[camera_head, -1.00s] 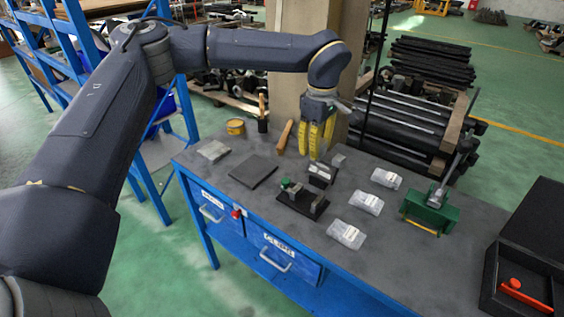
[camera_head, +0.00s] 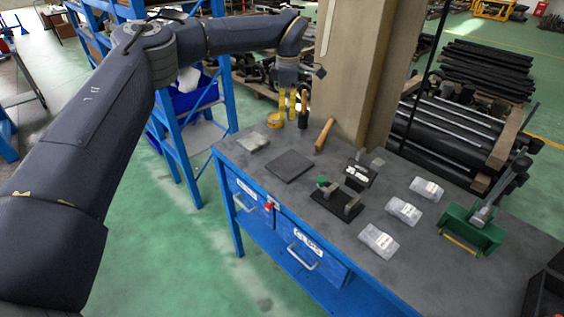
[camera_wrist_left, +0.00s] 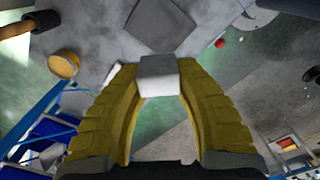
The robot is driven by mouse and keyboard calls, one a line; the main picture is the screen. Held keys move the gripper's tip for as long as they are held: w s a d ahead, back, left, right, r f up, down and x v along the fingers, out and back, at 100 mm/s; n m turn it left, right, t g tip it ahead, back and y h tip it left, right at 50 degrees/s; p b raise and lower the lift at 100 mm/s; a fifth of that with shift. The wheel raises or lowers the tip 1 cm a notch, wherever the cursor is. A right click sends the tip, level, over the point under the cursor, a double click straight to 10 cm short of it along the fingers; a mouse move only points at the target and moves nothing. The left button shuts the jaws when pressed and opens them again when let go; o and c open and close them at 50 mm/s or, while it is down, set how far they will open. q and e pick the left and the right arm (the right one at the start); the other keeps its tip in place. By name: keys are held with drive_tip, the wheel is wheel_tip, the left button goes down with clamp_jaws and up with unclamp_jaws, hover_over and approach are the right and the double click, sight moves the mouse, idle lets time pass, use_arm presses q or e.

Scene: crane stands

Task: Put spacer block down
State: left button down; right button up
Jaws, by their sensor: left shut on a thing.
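My left gripper (camera_head: 287,118) is over the far left part of the workbench, by the yellow tape roll. In the left wrist view its yellow fingers are shut on a pale grey spacer block (camera_wrist_left: 158,76), held at the fingertips. The block cannot be made out in the head view. A flat dark grey pad (camera_head: 289,166) lies on the bench nearer the front edge; it also shows in the left wrist view (camera_wrist_left: 160,24), beyond the block. My right gripper is not in view.
A yellow tape roll (camera_head: 303,120), a wooden handle (camera_head: 324,134) and a clear bag (camera_head: 253,143) are near the gripper. A black fixture (camera_head: 338,201), several labelled bags (camera_head: 403,211) and a green vise (camera_head: 470,231) stand farther right. A pillar (camera_head: 358,70) rises behind.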

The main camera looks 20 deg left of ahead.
sight(287, 164)
use_arm(q)
wheel_tip(287, 164, down, 19)
idle(0.8)
drive_tip(key=shift+f, duration=0.1)
drive_tip(key=c, duration=1)
unclamp_jaws()
wheel_tip(287, 164, up, 12)
